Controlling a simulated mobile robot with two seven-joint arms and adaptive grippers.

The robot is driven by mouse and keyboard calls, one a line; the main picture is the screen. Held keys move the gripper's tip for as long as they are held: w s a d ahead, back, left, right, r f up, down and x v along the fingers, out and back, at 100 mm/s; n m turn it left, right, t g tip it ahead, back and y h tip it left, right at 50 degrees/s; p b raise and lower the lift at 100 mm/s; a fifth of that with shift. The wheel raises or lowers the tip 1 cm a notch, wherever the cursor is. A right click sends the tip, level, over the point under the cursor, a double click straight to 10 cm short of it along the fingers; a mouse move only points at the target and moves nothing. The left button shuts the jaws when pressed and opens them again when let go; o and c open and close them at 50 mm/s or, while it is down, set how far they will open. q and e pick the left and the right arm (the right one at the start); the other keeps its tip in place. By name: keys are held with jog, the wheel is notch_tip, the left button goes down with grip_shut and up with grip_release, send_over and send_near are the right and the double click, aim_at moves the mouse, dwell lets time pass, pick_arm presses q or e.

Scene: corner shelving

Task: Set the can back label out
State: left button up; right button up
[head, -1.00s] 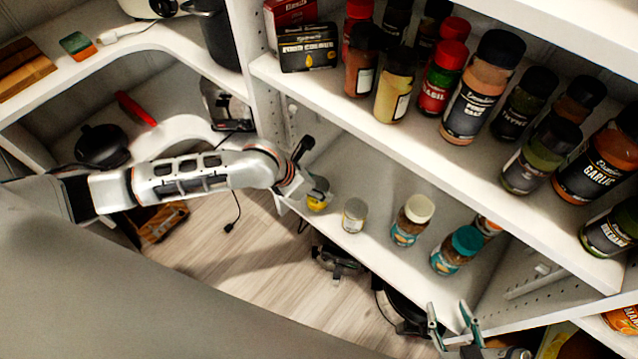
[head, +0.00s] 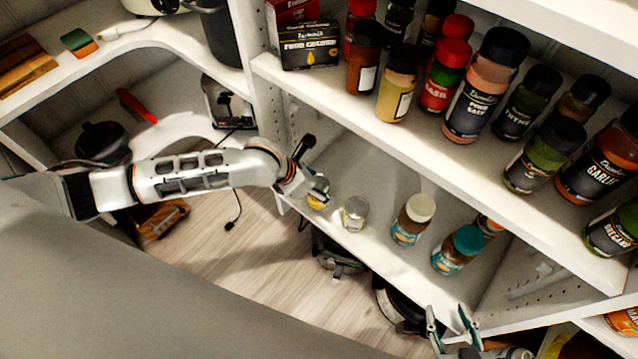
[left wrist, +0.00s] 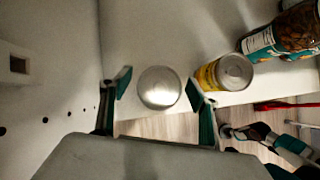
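A can (head: 317,204) with some yellow showing stands at the left end of the lower shelf, partly hidden by my left gripper (head: 316,187). In the left wrist view its round silver end (left wrist: 158,88) sits between the two fingers of that gripper (left wrist: 158,84), with a gap on each side. The gripper is open around it. Its label's facing cannot be told. A second can (head: 355,214) stands to the right; its yellow label shows in the left wrist view (left wrist: 209,76). My right gripper (head: 451,322) is open and empty near the shelf's front edge.
Jars with a cream lid (head: 412,220) and a teal lid (head: 458,250) stand farther right on the lower shelf (head: 375,180). The upper shelf (head: 420,135) holds several spice jars. A perforated side wall (left wrist: 50,95) is close left of my left gripper.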

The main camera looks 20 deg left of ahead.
pick_arm(q)
notch_tip(320, 180, up, 10)
pick_arm(e)
jog(key=shift+w+r, duration=0.15)
jog(key=shift+w, duration=0.05)
dwell(0.4)
